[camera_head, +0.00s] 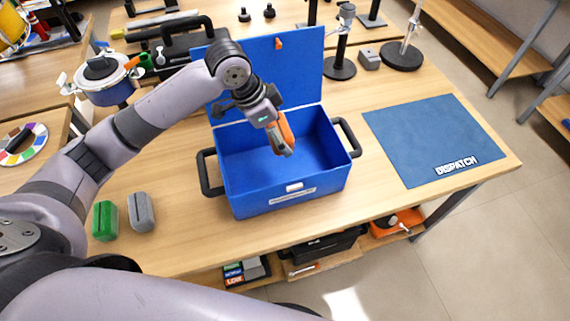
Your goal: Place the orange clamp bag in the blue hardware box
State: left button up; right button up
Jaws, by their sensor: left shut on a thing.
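The blue hardware box (256,198) stands open on the wooden table, its lid raised at the back and black handles on both sides. Its visible inside looks empty. My left gripper (279,130) comes in from the left over the box's opening and is shut on the orange clamp bag (286,133). The bag hangs tilted over the middle of the box, and I cannot tell whether its lower end is below the rim. My right gripper is not in view.
A green bag (105,221) and a grey bag (141,212) stand on the table left of the box. A blue dispatch mat (420,135) lies to the right. Black stands (340,67) are behind. A shelf below holds an orange case (398,222).

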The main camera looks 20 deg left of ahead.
aim_at(285, 171)
pick_arm(q)
notch_tip(285, 171, down, 14)
jog(key=shift+w+r+p, duration=0.1)
jog(key=shift+p, duration=0.2)
jog(key=o, duration=1.3)
jog(key=shift+f, duration=0.2)
jog(key=shift+o, duration=0.2)
jog(key=shift+r, duration=0.1)
jog(key=v, duration=1.2)
jog(key=shift+r, duration=0.1)
